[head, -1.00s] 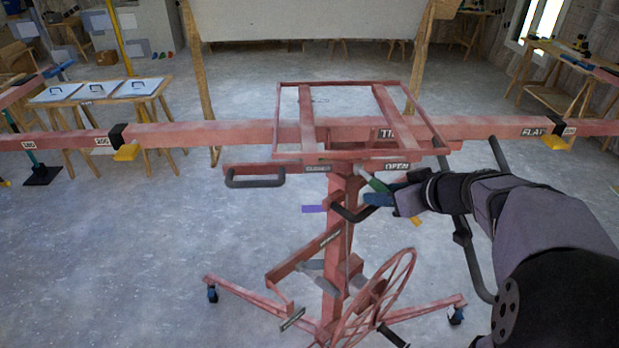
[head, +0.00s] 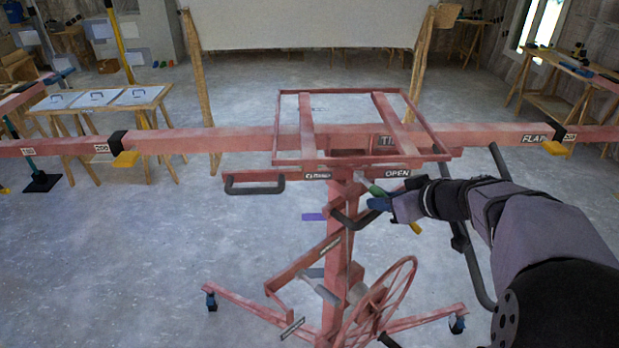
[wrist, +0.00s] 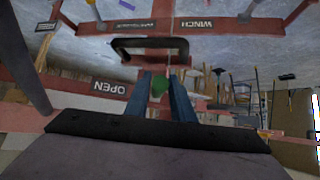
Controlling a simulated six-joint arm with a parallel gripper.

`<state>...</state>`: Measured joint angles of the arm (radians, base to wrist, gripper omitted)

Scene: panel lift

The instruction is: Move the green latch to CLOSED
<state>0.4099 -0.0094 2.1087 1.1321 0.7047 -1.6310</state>
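The green latch (head: 377,191) is a short green handle below the red lift frame, near the OPEN label (head: 397,173). The CLOSED label (head: 317,175) is to its left on the same beam. My gripper (head: 374,204) reaches in from the right, its blue fingers at the latch. In the wrist view, the green latch (wrist: 159,86) lies between the two blue fingers (wrist: 162,92) of my gripper. The fingers stand apart, with a gap showing beside the latch at the right. Whether either finger touches it is unclear. The wrist view also shows the OPEN label (wrist: 109,88).
A dark bent handle (head: 350,218) is just below the latch. Another dark handle (head: 255,188) hangs at left. A red wheel (head: 385,302) is lower on the column. A dark tube (head: 470,255) runs down beside my arm. Floor at left is open.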

